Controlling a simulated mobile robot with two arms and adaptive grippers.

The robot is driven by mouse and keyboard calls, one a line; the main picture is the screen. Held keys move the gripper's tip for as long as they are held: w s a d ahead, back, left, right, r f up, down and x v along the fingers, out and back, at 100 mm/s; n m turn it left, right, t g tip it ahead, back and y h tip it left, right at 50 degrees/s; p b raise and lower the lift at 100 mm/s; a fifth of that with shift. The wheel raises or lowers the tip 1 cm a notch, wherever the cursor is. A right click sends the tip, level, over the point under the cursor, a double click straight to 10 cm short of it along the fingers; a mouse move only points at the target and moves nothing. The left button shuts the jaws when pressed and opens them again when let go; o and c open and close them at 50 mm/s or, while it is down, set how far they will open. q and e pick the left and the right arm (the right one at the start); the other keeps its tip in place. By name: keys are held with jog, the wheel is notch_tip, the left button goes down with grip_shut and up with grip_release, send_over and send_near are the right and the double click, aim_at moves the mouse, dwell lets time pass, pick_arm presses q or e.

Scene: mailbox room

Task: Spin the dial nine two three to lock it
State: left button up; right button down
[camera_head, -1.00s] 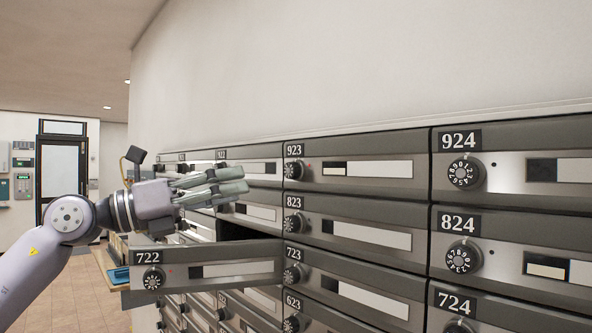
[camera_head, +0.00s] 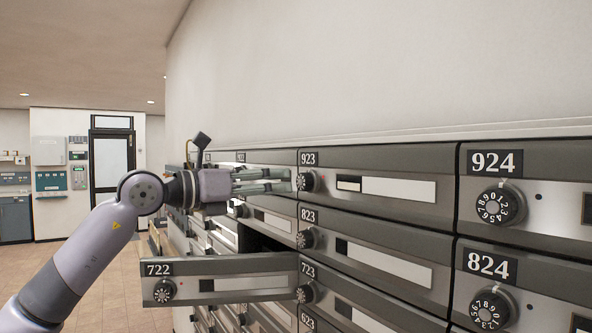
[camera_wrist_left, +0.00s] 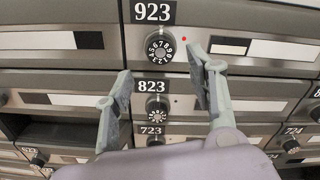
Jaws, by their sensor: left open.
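The dial of box 923 (camera_head: 306,181) is a round black knob with white numbers, below the 923 plate. It also shows in the left wrist view (camera_wrist_left: 160,48), with a small red light to its right. My left gripper (camera_head: 291,181) is open and empty, its fingers pointing at this dial from the left in the head view. In the wrist view the dial lies beyond and between the two spread fingers (camera_wrist_left: 158,80), nearer the right one. I cannot tell whether a fingertip touches it. My right gripper is not in view.
The door of box 722 (camera_head: 220,282) stands open below my left arm, with a dark opening behind it. Dials 823 (camera_head: 308,239) and 723 (camera_head: 306,293) sit below 923. Box 924 (camera_head: 499,204) is to the right. Open floor lies at the left.

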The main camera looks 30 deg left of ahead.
aim_at(301, 183)
pick_arm(q)
jog(key=x, duration=0.1)
jog(key=p+x, duration=0.1)
jog(key=x, duration=0.1)
jog(key=shift+d+r, duration=0.1)
jog(key=shift+r, duration=0.2)
jog(key=shift+p+x, duration=0.55)
jog(key=shift+x, duration=0.4)
jog(key=shift+w+f, duration=0.2)
jog(key=shift+w, duration=0.15)
jog(key=shift+w+d, duration=0.1)
jog(key=shift+c, duration=0.8)
jog(key=c, duration=1)
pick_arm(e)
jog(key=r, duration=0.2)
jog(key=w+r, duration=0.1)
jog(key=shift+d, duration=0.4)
pick_arm(q)
jog(key=shift+f+m, duration=0.1)
jog(key=shift+m, duration=0.3)
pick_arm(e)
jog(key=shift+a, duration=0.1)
